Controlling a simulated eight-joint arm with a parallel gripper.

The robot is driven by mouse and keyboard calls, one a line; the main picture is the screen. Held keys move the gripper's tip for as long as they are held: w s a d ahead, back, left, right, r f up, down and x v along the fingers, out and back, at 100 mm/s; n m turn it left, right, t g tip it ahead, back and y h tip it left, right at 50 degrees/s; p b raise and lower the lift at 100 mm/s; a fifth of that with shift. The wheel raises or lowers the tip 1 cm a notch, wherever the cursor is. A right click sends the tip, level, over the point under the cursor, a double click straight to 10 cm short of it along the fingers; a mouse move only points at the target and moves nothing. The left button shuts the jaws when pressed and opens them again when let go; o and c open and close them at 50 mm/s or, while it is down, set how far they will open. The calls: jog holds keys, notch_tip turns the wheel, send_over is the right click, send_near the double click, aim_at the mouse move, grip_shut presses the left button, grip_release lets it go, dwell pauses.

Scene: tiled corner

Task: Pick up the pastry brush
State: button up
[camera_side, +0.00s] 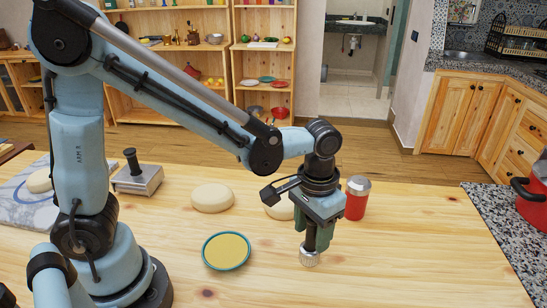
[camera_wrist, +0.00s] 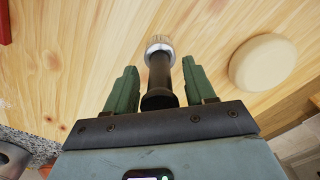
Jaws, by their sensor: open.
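The pastry brush (camera_side: 310,257) stands about upright on the wooden table, its pale ribbed end down and its dark handle up. It also shows in the wrist view (camera_wrist: 159,72), with the handle between the two green fingers. My gripper (camera_side: 319,238) points down over the brush, its fingers on either side of the handle. In the wrist view my gripper (camera_wrist: 160,88) is open, with a gap between each finger and the handle. In the side view the fingers partly hide the top of the handle.
A red shaker (camera_side: 356,203) stands just behind my gripper to the right. Dough rounds (camera_side: 212,198) lie behind; one is partly hidden by my gripper. A teal-rimmed yellow dish (camera_side: 226,251) is to the left. The table's front right is clear.

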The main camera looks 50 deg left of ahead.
jog(key=shift+c, duration=0.4)
grip_shut()
jog(key=shift+r, duration=0.1)
jog(key=shift+r, duration=0.4)
notch_tip(320, 180, up, 3)
jog(key=shift+r, duration=0.2)
jog(key=s+d+r, duration=0.6)
jog(key=s+d, duration=0.1)
jog(key=s, duration=0.2)
jog(key=shift+d+r, duration=0.2)
jog(key=shift+r, duration=0.1)
